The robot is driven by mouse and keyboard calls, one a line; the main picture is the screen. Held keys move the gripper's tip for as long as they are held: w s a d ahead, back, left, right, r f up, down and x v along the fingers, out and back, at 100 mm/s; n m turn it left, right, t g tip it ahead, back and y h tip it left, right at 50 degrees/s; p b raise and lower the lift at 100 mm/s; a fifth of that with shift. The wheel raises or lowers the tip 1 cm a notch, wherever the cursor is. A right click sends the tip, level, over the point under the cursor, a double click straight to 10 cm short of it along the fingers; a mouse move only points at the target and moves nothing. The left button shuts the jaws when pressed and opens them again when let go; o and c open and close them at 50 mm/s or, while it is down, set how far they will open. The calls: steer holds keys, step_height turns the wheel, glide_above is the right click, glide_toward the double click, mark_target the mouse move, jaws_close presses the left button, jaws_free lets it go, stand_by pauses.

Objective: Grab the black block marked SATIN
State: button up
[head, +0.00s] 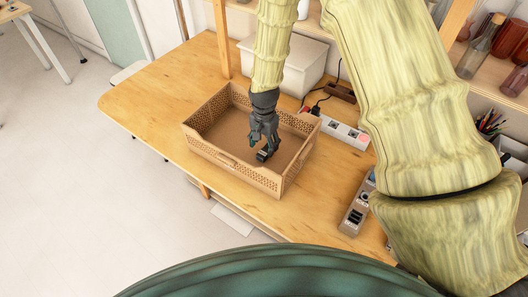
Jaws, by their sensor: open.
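My gripper (260,150) points down into a brown, open crate (236,166) with perforated walls on the wooden table. Its jaws are open. A small dark shape with a lighter patch shows at the fingertips, low inside the crate. I cannot tell whether it is the black block or part of a finger. No SATIN marking is readable in this view. The gripper covers part of the crate floor, and the near wall hides some of it.
A white lidded box (292,68) stands behind the crate. A power strip (345,133) lies to the right, and another (355,208) nearer the front right. A pen holder (490,130) and bottles (478,50) are at the far right. The table's left end (150,95) is clear.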

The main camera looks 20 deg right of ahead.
mark_target(264, 152)
steer(key=shift+s+f, duration=0.1)
steer(key=shift+s, duration=0.1)
steer(key=shift+f+p, duration=0.3)
steer(key=shift+p, duration=0.15)
steer(key=shift+w+a+f+p, duration=0.1)
steer(key=shift+w+f+p, duration=0.1)
steer(key=shift+f, duration=0.3)
steer(key=shift+w+f+p, duration=0.15)
steer(key=shift+f+p, duration=0.05)
steer(key=shift+f, duration=0.3)
steer(key=shift+s+f+p, duration=0.15)
steer(key=shift+f+p, duration=0.15)
steer(key=shift+f, duration=0.65)
steer(key=shift+c, duration=0.5)
steer(key=c, duration=1)
